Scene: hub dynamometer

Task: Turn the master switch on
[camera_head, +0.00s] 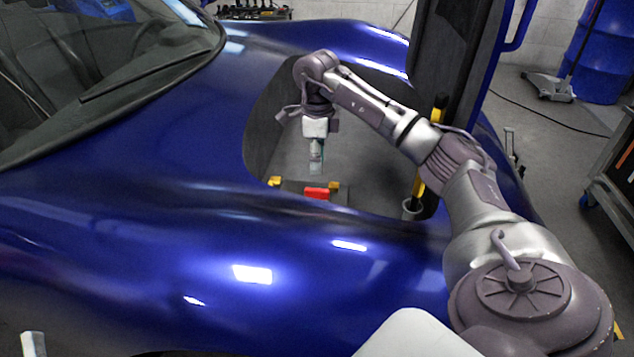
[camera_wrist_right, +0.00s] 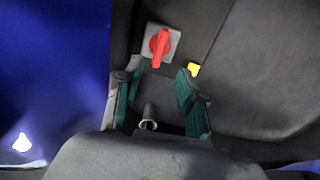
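The master switch (camera_wrist_right: 160,47) is a red knob on a pale square plate in the right wrist view. In the head view its red part (camera_head: 317,193) shows at the front of the car's dark open bay. My right gripper (camera_head: 316,168) hangs down into the bay just above the switch. In the right wrist view, its two green-padded fingers (camera_wrist_right: 160,82) are apart with nothing between them. The knob is beyond the fingertips, in line with the gap, and looks untouched. My left gripper is not recognisable in either view.
The blue car body (camera_head: 150,225) surrounds the bay (camera_head: 370,160). Yellow parts (camera_head: 274,181) sit near the switch; one yellow piece (camera_wrist_right: 193,69) is close to the right finger in the wrist view. A yellow-and-black strut (camera_head: 421,185) stands at the bay's right side.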

